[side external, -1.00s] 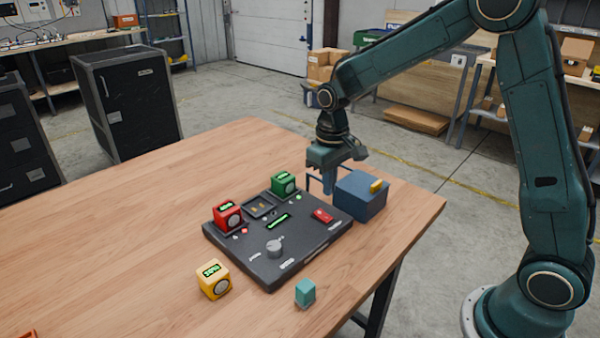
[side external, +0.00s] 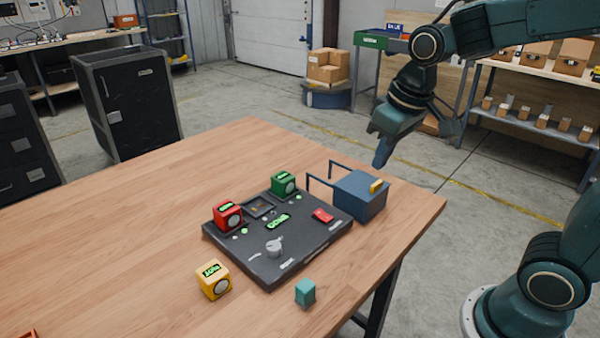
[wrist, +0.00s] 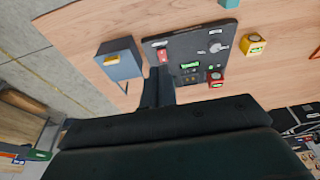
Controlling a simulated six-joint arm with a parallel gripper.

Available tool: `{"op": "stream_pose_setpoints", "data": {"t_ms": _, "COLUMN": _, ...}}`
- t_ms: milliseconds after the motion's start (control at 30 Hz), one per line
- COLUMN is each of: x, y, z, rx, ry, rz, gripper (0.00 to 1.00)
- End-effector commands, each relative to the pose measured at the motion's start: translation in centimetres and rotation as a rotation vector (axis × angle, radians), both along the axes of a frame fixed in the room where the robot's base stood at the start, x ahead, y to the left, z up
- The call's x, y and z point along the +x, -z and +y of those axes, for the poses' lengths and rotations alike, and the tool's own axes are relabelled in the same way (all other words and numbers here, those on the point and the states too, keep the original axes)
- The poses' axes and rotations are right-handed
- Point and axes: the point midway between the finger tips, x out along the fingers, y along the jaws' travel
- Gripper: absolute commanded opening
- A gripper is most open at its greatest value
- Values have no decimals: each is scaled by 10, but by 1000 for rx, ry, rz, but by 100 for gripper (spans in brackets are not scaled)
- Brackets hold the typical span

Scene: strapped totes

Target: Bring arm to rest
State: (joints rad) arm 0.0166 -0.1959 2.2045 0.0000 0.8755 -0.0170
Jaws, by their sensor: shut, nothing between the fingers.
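My gripper (side external: 382,155) is shut and empty. In the side view it hangs tilted in the air above the far right edge of the wooden table (side external: 150,210), above and to the right of the blue-grey box, apart from everything. In the wrist view my gripper (wrist: 158,90) points toward the table top. The black panel (side external: 240,254) lies on the table with a red cube (side external: 228,216) and a green cube (side external: 284,184) on it. The panel (wrist: 185,45) also shows in the wrist view.
The blue-grey box (side external: 358,200) with a yellow handle and a side frame stands beside the panel. A yellow cube (side external: 214,281) and a small teal block (side external: 305,293) sit in front. Shelves with boxes (side external: 525,110) stand behind right.

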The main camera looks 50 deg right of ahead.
Motion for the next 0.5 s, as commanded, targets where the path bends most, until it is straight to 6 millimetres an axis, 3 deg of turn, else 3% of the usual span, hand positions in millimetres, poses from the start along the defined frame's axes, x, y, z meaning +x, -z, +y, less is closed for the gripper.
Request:
{"op": "stream_pose_setpoints", "data": {"t_ms": 233, "x": -45, "y": -18, "z": 2, "rx": 1, "ry": -1, "rz": -84, "gripper": 0}}
{"op": "stream_pose_setpoints", "data": {"t_ms": 500, "x": -91, "y": -23, "z": 4, "rx": 2, "ry": 0, "rz": -168, "gripper": 0}}
